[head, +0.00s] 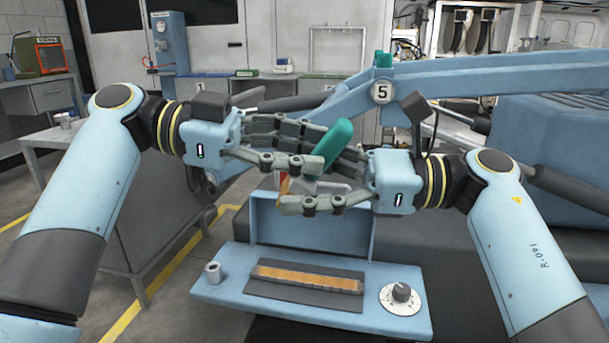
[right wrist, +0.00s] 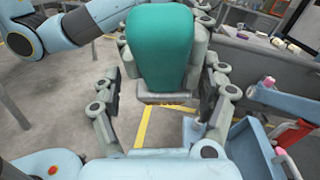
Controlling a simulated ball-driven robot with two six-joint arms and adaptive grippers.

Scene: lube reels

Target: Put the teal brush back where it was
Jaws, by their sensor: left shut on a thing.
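The teal brush (head: 335,143) is held up above the blue shelf, its thick teal end slanting up and to the right. A small orange-brown part (head: 284,184) shows below, among the fingers; I cannot tell whether it belongs to the brush. My left gripper (head: 308,155) is shut on the brush. My right gripper (head: 312,182) faces it from the right, its fingers spread apart around the brush's space. In the right wrist view, the teal brush (right wrist: 160,45) stands large between and beyond the right gripper's (right wrist: 162,95) open fingers. Overlapping fingers hide the brush's lower part.
The blue shelf (head: 222,291) below carries a dark tray with an orange strip (head: 307,279), a metal cup (head: 213,272) and a dial (head: 400,298). A blue beam (head: 480,75) with a number 5 plate (head: 382,91) and a teal piece (head: 383,59) lies behind.

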